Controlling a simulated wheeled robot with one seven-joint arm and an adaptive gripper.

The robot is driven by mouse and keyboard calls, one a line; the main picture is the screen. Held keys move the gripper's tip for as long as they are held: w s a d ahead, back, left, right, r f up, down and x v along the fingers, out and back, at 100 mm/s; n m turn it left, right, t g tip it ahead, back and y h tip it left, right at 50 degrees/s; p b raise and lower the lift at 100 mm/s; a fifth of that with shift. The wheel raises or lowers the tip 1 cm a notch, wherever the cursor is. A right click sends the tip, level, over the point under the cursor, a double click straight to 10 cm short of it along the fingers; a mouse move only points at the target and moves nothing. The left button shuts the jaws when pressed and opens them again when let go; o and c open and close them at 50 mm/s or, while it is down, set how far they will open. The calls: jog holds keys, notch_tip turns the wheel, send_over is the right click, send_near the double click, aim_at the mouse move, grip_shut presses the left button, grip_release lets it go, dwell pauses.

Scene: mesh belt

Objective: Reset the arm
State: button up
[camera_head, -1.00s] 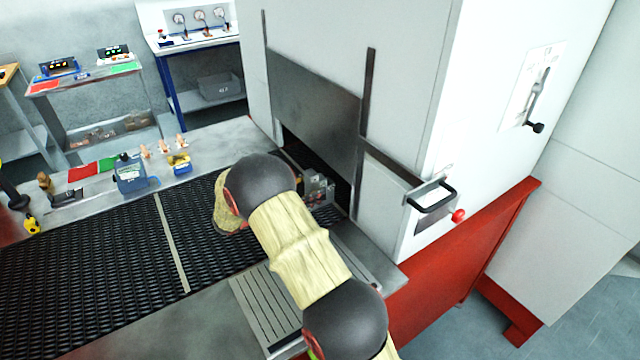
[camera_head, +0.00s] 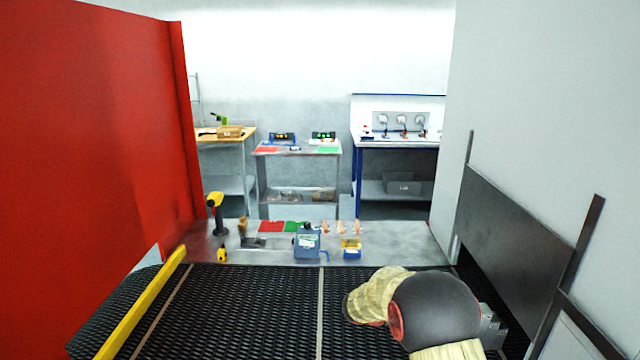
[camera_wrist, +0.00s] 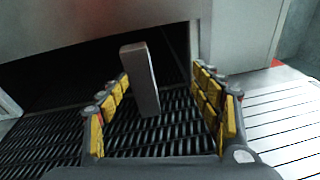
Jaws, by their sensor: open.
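In the wrist view my gripper (camera_wrist: 160,76) is open, its two yellow-padded fingers spread wide apart. A grey metal block (camera_wrist: 140,78) stands upright on the black mesh belt (camera_wrist: 165,135) and shows in the gap between the fingers, touching neither as far as I can see. In the head view my arm reaches over the belt (camera_head: 250,310) at the lower right, and its dark round joint hides most of the gripper. Grey metal pieces (camera_head: 491,326) show just beyond that joint, by the machine opening; I cannot tell what they are.
A dark door panel (camera_head: 515,225) hangs over the machine opening at right. A yellow bar (camera_head: 140,305) crosses the belt at left, beside a red wall (camera_head: 90,150). A blue device (camera_head: 307,243), a yellow-blue box (camera_head: 350,248) and a scanner (camera_head: 216,212) stand behind the belt.

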jog(key=s+a+r+m+y, duration=0.1)
jog(key=s+r+m+y, duration=0.35)
jog(key=s, duration=0.45)
jog(key=s+a+r+m+t+y, duration=0.2)
jog(key=s+a+m+t+y, duration=0.2)
jog(key=s+a, duration=0.5)
jog(key=s+a+r+m+t+y, duration=0.3)
jog(key=s+a+m+y, duration=0.3)
jog(key=s+a, duration=0.3)
jog(key=shift+s+r+t+y, duration=0.35)
jog(key=shift+s+y, duration=0.4)
jog(key=shift+s, duration=1.1)
jog(key=shift+f+m, duration=0.1)
jog(key=shift+m, duration=0.15)
jog(key=shift+c, duration=0.2)
